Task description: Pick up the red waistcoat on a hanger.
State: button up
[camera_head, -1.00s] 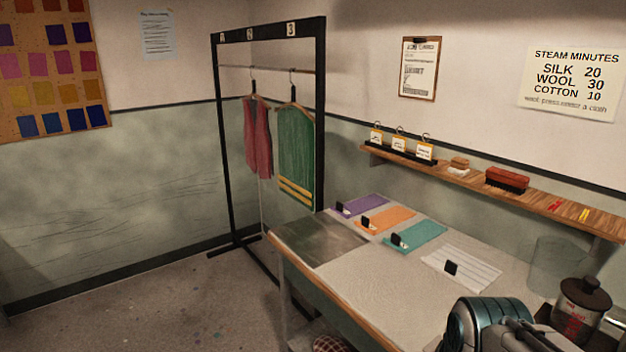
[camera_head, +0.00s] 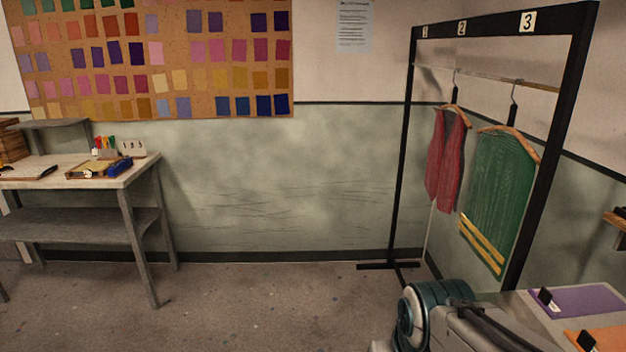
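The red waistcoat (camera_head: 446,160) hangs on a wooden hanger (camera_head: 456,112) from the rail of a black rack (camera_head: 402,160), at the right of the view. It is left of a green garment (camera_head: 497,195) with yellow bands, also on a wooden hanger (camera_head: 512,134). The two garments are apart, with a narrow gap. Part of my own arm shows at the lower right, in front of the rack's base. My gripper is not in view, so its state does not show.
A table (camera_head: 527,311) with purple (camera_head: 585,299) and orange (camera_head: 605,338) cloths stands at the lower right, near the rack. A workbench (camera_head: 140,170) with tools stands at the left. The floor (camera_head: 270,300) between is clear. A swatch board (camera_head: 160,55) hangs on the wall.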

aim_at(445, 170)
jog(key=u, duration=0.2)
jog(key=i, duration=1.6)
jog(key=z, duration=0.7)
jog(key=i, duration=1.6)
jog(key=z, duration=0.8)
